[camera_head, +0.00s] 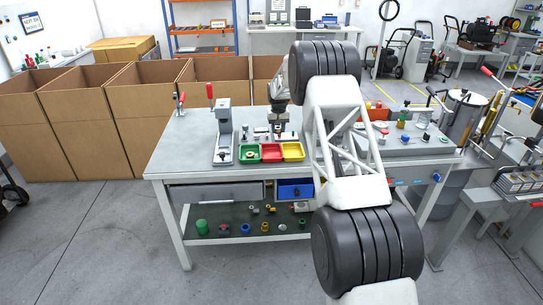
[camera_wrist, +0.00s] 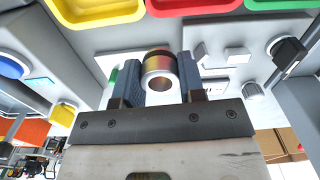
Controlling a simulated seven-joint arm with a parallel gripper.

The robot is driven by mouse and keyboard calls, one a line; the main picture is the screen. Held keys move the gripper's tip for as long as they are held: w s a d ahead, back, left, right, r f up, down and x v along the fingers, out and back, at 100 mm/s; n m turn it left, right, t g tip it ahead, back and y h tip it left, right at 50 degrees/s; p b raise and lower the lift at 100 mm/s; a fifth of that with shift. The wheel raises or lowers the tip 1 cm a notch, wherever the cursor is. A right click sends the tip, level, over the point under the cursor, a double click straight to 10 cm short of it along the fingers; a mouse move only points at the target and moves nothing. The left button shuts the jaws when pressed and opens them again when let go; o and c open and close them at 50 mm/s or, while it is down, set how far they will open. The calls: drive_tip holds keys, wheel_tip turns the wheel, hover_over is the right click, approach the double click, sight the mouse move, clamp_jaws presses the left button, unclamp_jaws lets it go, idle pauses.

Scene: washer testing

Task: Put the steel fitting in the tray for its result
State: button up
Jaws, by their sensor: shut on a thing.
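The steel fitting (camera_wrist: 159,82) is a short shiny ring-ended cylinder with a dark bore, with yellow and red tints on its upper side. My gripper (camera_wrist: 158,64) is shut on it, one finger on each side, in the wrist view. In the head view my gripper (camera_head: 279,120) is over the workbench, behind the trays; the fitting is too small to make out there. The green tray (camera_head: 241,158), red tray (camera_head: 272,159) and yellow tray (camera_head: 292,158) stand in a row. The wrist view shows parts of the yellow (camera_wrist: 95,22), red (camera_wrist: 195,10) and green (camera_wrist: 265,5) trays, apart from the fitting.
A grey test stand (camera_head: 223,130) with a red-handled lever stands left of the trays. A grey bench unit (camera_head: 405,142) with coloured parts is to the right. The bench top (camera_head: 185,150) is clear at the left. Cardboard boxes (camera_head: 140,100) stand behind at the left.

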drive_tip(key=s+a+n, duration=0.2)
drive_tip(key=s, duration=2)
drive_tip(key=shift+a+f, duration=0.2)
drive_tip(key=shift+f, duration=0.25)
hover_over(271, 152)
drive_tip(key=shift+w+f, duration=0.15)
drive_tip(key=shift+f, duration=0.6)
drive_tip(key=shift+f, duration=0.1)
drive_tip(key=shift+f, duration=1.65)
drive_tip(key=shift+f, duration=0.15)
drive_tip(key=o, duration=0.7)
wheel_tip(271, 152, up, 12)
